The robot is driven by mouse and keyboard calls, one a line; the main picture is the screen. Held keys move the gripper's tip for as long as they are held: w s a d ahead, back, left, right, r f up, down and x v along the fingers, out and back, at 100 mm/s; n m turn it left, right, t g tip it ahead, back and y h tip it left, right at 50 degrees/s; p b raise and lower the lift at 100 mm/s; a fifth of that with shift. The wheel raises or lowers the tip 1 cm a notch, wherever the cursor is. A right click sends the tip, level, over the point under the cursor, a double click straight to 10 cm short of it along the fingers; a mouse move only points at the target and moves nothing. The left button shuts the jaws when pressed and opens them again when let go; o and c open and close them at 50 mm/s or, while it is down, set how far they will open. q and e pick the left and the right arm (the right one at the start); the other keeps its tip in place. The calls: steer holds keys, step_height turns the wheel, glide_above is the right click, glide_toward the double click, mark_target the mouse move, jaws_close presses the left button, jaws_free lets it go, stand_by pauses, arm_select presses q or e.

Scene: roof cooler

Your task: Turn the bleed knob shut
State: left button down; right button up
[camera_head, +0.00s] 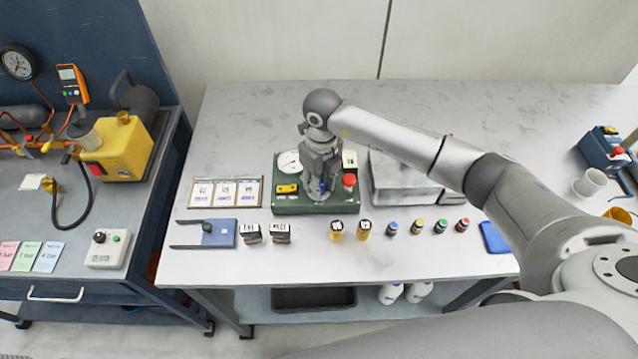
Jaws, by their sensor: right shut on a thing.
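A green control box (288,205) stands in the middle of the white table. On it are a round white gauge (289,162), a yellow block (287,189) and a red button (349,181). My right gripper (321,191) points down over the middle of the box and is shut on a small blue part, which I take as the bleed knob (322,186). The fingers hide most of the knob, so its turn angle cannot be read. My left gripper is not in view.
A grey metal case (401,182) stands close to the right of the box, under my right arm. Small labelled blocks and coloured bottles (416,227) line the front. Three picture cards (226,192) lie to the left. The table's back is clear.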

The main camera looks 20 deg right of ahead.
steer(key=n+b, duration=1.3)
steer(key=b, duration=0.3)
steer(key=shift+f, duration=0.2)
steer(key=shift+a+r+n+h+b, duration=0.1)
steer(key=shift+n+h+b, duration=0.05)
steer(key=shift+n+b, duration=0.8)
steer(key=shift+r+n+h+b, duration=0.15)
steer(key=shift+n+b, duration=0.55)
steer(key=shift+n, duration=0.45)
steer(key=o, duration=1.1)
steer(key=shift+c, duration=0.2)
step_height(320, 180, up, 12)
steer(key=shift+w, duration=0.25)
steer(key=shift+a, duration=0.1)
